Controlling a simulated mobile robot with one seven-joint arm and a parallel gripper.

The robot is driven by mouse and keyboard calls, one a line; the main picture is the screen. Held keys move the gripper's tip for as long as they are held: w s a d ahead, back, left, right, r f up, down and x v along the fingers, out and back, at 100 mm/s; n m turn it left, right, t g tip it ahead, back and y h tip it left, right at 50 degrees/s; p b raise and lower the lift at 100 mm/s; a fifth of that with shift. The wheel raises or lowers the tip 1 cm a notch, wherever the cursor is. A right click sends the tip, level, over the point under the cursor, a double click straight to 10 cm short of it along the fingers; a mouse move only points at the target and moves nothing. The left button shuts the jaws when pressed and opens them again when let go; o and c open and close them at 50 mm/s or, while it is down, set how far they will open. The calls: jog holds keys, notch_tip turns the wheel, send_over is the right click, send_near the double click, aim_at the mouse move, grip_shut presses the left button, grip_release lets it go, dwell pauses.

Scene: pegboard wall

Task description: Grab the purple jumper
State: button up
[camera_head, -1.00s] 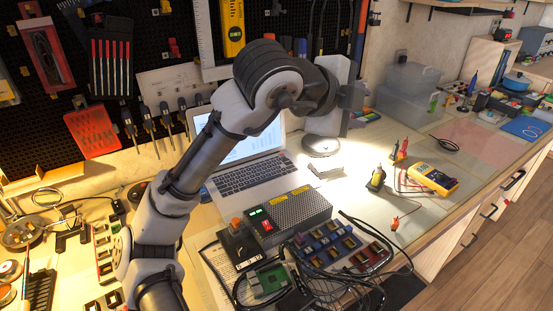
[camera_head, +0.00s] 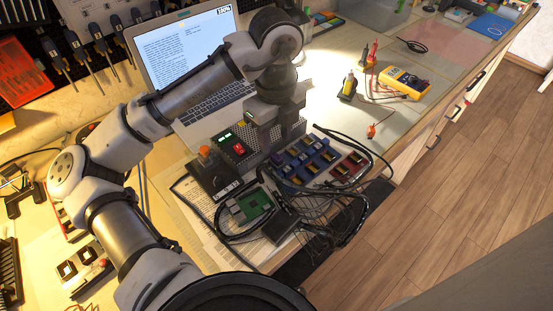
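My gripper (camera_head: 276,125) points down over the power supply box, at the left end of the blue compartment tray (camera_head: 322,166). Its fingertips are dark and hard to make out, so I cannot tell whether it is open or shut. I cannot single out the purple jumper for sure. Small dark blocks sit in the blue tray and in the red tray (camera_head: 347,167) beside it, too small to identify. A small purplish patch shows just below my gripper, but I cannot tell what it is.
A laptop (camera_head: 190,55) stands behind my arm. The power supply (camera_head: 226,146), a green circuit board (camera_head: 254,205) and tangled black cables (camera_head: 318,222) lie close by. A yellow multimeter (camera_head: 403,81) is at the right. Bench space between the trays and multimeter is mostly clear.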

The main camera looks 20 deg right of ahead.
aim_at(277, 154)
jog(key=shift+w+d+f, duration=0.1)
jog(key=shift+f, duration=1.25)
jog(key=shift+w+d+f, duration=0.1)
jog(key=shift+f, duration=1.25)
grip_shut()
